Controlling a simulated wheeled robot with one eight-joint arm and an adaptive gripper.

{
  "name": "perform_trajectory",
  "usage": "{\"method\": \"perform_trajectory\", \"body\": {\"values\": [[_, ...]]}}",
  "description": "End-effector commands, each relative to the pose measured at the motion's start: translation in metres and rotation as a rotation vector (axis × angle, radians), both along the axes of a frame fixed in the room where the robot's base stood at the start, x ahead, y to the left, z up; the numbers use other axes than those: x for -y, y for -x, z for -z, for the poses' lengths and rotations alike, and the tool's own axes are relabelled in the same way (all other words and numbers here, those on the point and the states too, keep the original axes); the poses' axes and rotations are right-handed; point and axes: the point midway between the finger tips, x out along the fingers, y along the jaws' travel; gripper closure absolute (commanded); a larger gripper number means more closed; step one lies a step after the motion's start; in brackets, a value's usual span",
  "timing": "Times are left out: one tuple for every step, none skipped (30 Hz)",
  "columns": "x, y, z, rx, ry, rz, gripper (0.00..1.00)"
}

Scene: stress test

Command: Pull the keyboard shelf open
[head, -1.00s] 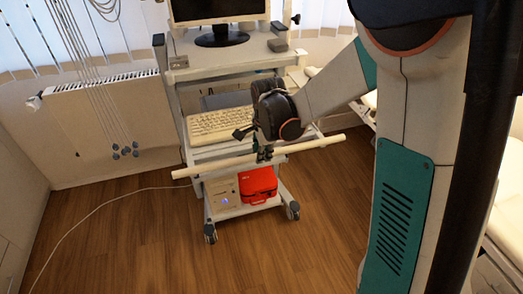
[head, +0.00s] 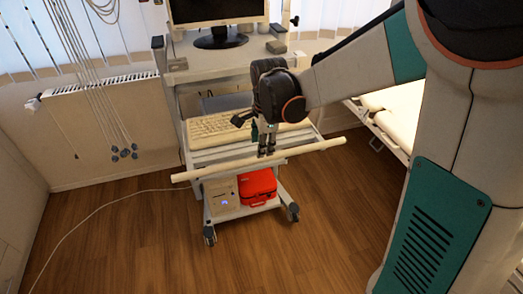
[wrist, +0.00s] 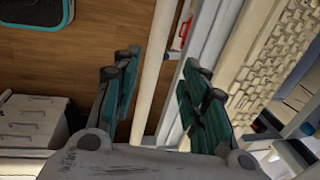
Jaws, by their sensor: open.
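The keyboard shelf (head: 222,150) is a pale shelf in the grey trolley, with a beige keyboard (head: 215,128) on it. A long round cream bar (head: 225,166) runs across the front of the shelf and sticks out on both sides. My gripper (head: 266,152) is above the middle of the bar in the head view, pointing down. In the wrist view the open fingers (wrist: 155,88) have the bar (wrist: 157,70) between them in the picture, with the shelf edge near the right finger. I cannot tell whether either finger touches the bar.
A monitor (head: 218,12) stands on the trolley's top (head: 195,65). A red case (head: 257,187) and a beige computer (head: 221,198) sit on its lower shelf. Wooden floor (head: 130,235) is clear in front. A white bed (head: 395,115) stands at right.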

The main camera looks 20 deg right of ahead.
Motion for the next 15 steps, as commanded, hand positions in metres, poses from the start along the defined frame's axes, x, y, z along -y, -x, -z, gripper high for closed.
{"method": "perform_trajectory", "body": {"values": [[0.0,0.003,-0.011,0.0,0.0,0.0,0.6],[0.0,0.004,-0.017,0.0,0.0,0.0,0.6],[0.0,0.005,-0.024,0.0,0.0,0.0,0.6],[0.0,0.006,-0.029,0.0,0.0,0.0,0.6],[0.0,0.007,-0.034,0.0,0.0,0.0,0.6],[0.0,0.008,-0.039,0.0,0.0,0.0,0.6],[0.0,0.009,-0.043,0.0,0.0,0.0,0.6],[0.0,0.009,-0.047,0.0,0.0,0.0,0.6],[0.0,0.01,-0.051,0.0,0.0,0.0,0.6],[0.0,0.011,-0.053,0.0,0.0,0.0,0.6],[0.0,0.011,-0.055,0.0,0.0,0.0,0.6],[0.0,0.011,-0.057,0.0,0.0,0.0,0.6],[0.0,0.011,-0.058,0.0,0.0,0.0,0.6],[0.0,0.012,-0.059,0.0,0.0,0.0,0.6],[0.0,0.012,-0.06,0.0,0.0,0.0,0.6]]}}
